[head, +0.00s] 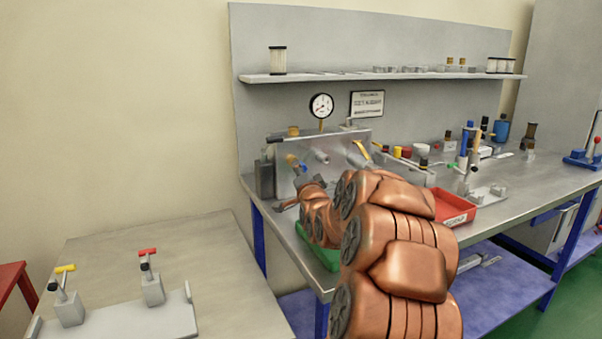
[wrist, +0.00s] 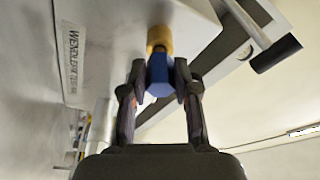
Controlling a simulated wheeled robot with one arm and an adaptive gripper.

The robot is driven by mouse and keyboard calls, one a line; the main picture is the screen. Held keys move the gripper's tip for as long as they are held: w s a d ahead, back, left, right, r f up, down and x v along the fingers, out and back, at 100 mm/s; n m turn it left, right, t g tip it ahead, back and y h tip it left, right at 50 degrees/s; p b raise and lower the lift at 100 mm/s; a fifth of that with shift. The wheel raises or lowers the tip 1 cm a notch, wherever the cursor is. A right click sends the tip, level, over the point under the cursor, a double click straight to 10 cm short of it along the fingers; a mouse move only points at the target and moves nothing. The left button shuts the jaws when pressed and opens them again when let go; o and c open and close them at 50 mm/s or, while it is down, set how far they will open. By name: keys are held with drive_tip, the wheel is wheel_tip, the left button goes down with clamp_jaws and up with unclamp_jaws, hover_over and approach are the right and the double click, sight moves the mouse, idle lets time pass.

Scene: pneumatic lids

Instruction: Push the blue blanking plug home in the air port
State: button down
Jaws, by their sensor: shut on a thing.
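In the wrist view the blue plug (wrist: 159,78) sits between the two fingertips of my gripper (wrist: 160,84), which is shut on it. The plug's far end meets a brass-coloured port (wrist: 159,39) on a pale grey block; whether it is fully seated I cannot tell. In the head view my gripper (head: 290,188) is partly hidden by my copper-coloured arm, near the front of the grey panel (head: 345,155) on the bench. A small blue spot, likely the plug (head: 293,160), shows just above it.
A round gauge (head: 321,106) stands above the panel. A green tray (head: 318,250) lies under my arm and a red bin (head: 455,208) to its right. In the wrist view a black-ended lever (wrist: 275,53) is at the right. Another table (head: 170,262) holds toggle clamps.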

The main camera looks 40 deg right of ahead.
drive_tip(key=shift+w+d, duration=0.2)
drive_tip(key=shift+w, duration=0.4)
drive_tip(key=c, duration=0.8)
unclamp_jaws()
drive_tip(key=shift+s, duration=0.1)
drive_tip(key=b+v, duration=0.4)
drive_tip(key=v, duration=0.3)
drive_tip(key=shift+v, duration=3.7)
